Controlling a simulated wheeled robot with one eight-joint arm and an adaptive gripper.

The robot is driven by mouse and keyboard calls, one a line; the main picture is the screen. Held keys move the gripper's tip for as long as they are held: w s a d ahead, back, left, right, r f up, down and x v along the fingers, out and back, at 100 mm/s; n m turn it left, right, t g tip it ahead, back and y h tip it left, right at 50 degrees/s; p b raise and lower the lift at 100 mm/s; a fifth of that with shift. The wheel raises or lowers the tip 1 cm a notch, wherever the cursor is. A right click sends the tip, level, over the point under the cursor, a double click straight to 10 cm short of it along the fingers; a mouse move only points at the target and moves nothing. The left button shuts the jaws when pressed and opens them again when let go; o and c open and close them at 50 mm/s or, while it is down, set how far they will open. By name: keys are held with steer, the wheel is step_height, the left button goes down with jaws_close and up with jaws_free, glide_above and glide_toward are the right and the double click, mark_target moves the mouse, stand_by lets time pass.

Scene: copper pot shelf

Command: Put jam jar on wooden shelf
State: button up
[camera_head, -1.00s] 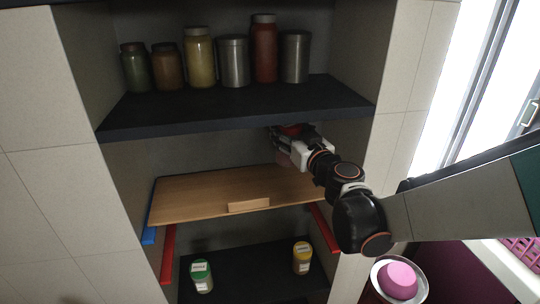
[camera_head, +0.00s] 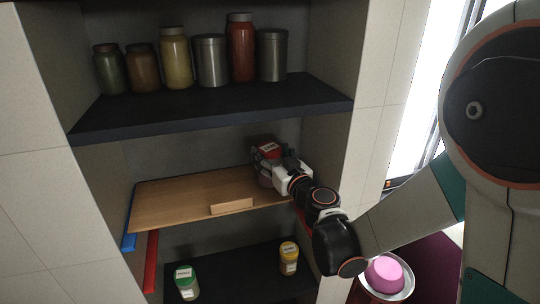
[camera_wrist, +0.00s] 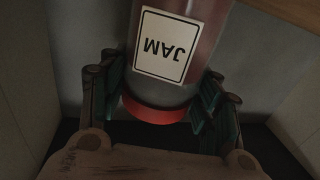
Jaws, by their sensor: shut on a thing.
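The jam jar (camera_wrist: 190,45) has a white JAM label and a red band at one end, and fills the upper middle of the wrist view. My gripper (camera_wrist: 160,98) has its fingers on both sides of it near the red band. In the head view the red-topped jar (camera_head: 264,144) shows behind my gripper (camera_head: 280,168), which hides part of it. Both are at the right end of the wooden shelf (camera_head: 170,205), below the dark upper shelf. I cannot tell whether the jar touches the wood.
Several jars and metal canisters (camera_head: 211,62) stand on the dark upper shelf (camera_head: 200,118). A green-lidded jar (camera_head: 187,284) and a yellow jar (camera_head: 289,258) stand below the wooden shelf. The left and middle of the wooden shelf are clear. The cabinet's right wall (camera_head: 325,140) is close.

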steer(key=o, duration=1.3)
steer(key=s+d+g, duration=0.2)
steer(key=s+d, duration=0.1)
steer(key=s, duration=0.5)
steer(key=s+d+g, duration=0.2)
steer(key=s, duration=0.6)
steer(key=s+d+f+m+g+h, duration=0.1)
steer(key=s+d+h, duration=0.1)
steer(key=s+d, duration=0.2)
steer(key=s+d+f+m+g+h, duration=0.1)
steer(key=s+d+m+g+h, duration=0.1)
steer(key=s+d, duration=0.3)
steer(key=s+d+f+m+g+h, duration=0.1)
steer(key=s+d+m+g+h, duration=0.1)
steer(key=s+d, duration=0.3)
steer(key=shift+s+d+f+h, duration=0.15)
steer(key=shift+s+h, duration=0.3)
steer(key=shift+s+d+f+h, duration=0.1)
steer(key=shift+s+h, duration=0.3)
steer(key=shift+h, duration=0.05)
